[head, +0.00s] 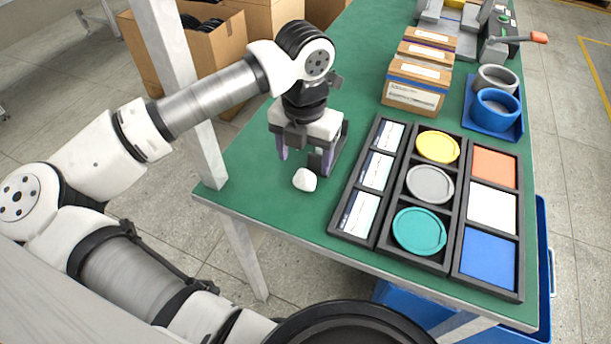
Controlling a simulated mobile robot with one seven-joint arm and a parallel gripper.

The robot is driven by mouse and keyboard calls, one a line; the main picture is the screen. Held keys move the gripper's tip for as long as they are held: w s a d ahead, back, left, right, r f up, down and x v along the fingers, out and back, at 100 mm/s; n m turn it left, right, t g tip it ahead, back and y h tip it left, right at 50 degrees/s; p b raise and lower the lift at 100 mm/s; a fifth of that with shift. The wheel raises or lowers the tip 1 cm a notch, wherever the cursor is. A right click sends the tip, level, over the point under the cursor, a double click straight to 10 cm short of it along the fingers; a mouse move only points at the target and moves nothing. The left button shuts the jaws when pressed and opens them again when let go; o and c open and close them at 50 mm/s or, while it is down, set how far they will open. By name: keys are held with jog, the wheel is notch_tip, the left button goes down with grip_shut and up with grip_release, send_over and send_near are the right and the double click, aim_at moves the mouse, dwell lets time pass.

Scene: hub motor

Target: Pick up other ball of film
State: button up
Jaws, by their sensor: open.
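A small white crumpled ball of film (305,180) lies on the green table top, left of the black compartment tray. My gripper (304,160) points down just behind the ball, with its fingers apart and nothing seen between them. The ball shows in front of the fingers in the picture; I cannot tell the exact gap between them. No other ball of film is in view.
The black tray (382,244) holds white cards, round discs and coloured squares. Cardboard boxes (414,96) and a blue holder with rings (497,108) stand behind it. The green table (262,195) has a front left edge near the ball. A white post (180,75) stands at the left.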

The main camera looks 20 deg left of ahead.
aim_at(305, 173)
jog(key=shift+w+f+p, duration=0.15)
jog(key=shift+f+p, duration=0.3)
jog(key=shift+f, duration=1.35)
jog(key=shift+w+f+p, duration=0.1)
jog(key=shift+f+p, duration=0.3)
jog(key=shift+f, duration=1.35)
jog(key=c, duration=1)
